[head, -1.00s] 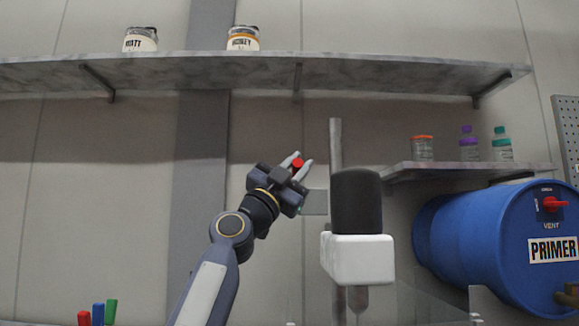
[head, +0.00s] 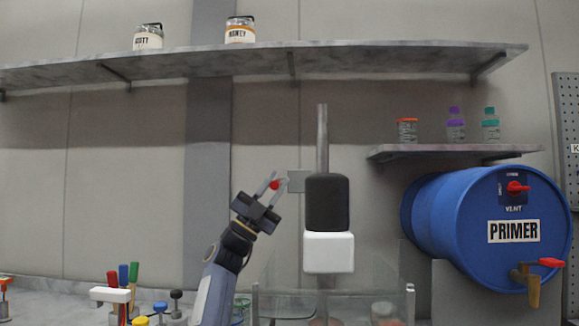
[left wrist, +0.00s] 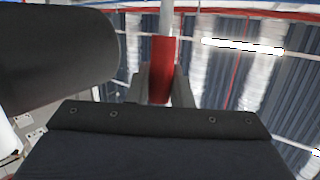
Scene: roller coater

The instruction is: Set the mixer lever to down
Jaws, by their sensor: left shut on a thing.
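The mixer has a grey upright post (head: 322,135), a dark cylinder (head: 327,202) and a white block (head: 329,252) below it. A small grey plate (head: 297,181) juts left from the post. The lever's red end (head: 274,185) is left of this plate. My left gripper (head: 275,182) reaches up from below, its fingers shut on the red end. The left wrist view shows the red lever part (left wrist: 162,70) between the fingers, with the dark cylinder (left wrist: 55,58) close at left. The lever's joint is not clear. My right gripper is not in view.
A long shelf (head: 200,65) with jars spans above. A small shelf (head: 455,151) with bottles and the blue primer drum (head: 480,215) are at right. A clear-walled container (head: 380,295) stands below the mixer. Coloured-handled tools (head: 123,275) stand at lower left.

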